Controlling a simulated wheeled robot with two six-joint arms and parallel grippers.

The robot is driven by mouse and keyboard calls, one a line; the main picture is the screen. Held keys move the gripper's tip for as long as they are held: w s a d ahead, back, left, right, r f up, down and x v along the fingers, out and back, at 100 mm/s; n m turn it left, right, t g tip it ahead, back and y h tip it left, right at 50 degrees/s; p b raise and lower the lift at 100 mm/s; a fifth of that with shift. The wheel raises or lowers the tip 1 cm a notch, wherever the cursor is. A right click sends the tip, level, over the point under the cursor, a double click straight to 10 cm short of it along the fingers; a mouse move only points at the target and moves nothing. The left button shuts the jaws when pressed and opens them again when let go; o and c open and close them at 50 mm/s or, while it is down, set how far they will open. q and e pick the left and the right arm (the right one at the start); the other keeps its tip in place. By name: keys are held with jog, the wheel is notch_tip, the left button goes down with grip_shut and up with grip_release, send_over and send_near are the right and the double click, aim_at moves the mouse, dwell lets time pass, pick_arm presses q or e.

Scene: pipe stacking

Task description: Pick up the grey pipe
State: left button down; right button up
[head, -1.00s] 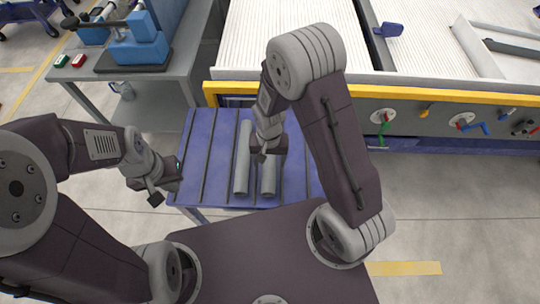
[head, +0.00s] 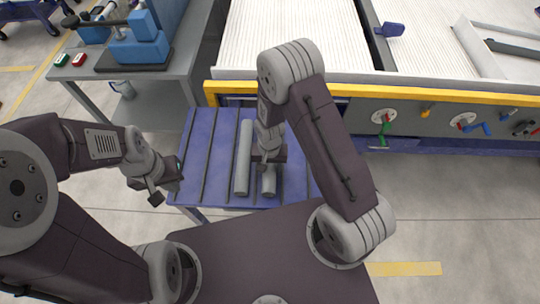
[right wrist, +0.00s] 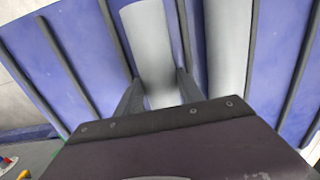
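Two grey pipes lie side by side on a blue slatted table (head: 203,165). The left pipe (head: 243,160) is mostly clear in the head view. The right pipe (head: 269,182) is partly hidden under my right gripper (head: 268,161). In the right wrist view, one pipe (right wrist: 153,45) lies between the fingers of my right gripper (right wrist: 158,88), which are open on either side of it. I cannot tell whether they touch it. The other pipe (right wrist: 228,45) lies to the right there. My left gripper (head: 158,190) looks open and empty, left of the table.
A conveyor with a yellow edge (head: 400,92) and valve handles (head: 383,117) stands behind the table. A grey workbench (head: 190,65) with a blue machine (head: 140,42) is at the back left. Dark raised strips run along the tabletop. Floor shows to the left and right.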

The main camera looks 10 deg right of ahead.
grip_shut()
notch_tip(320, 180, up, 4)
jog(key=shift+w+r, duration=0.15)
jog(key=w+d+r, duration=0.5)
jog(key=d+r, duration=0.1)
jog(key=d, duration=0.4)
jog(key=shift+d+r, duration=0.15)
jog(key=shift+r, duration=0.15)
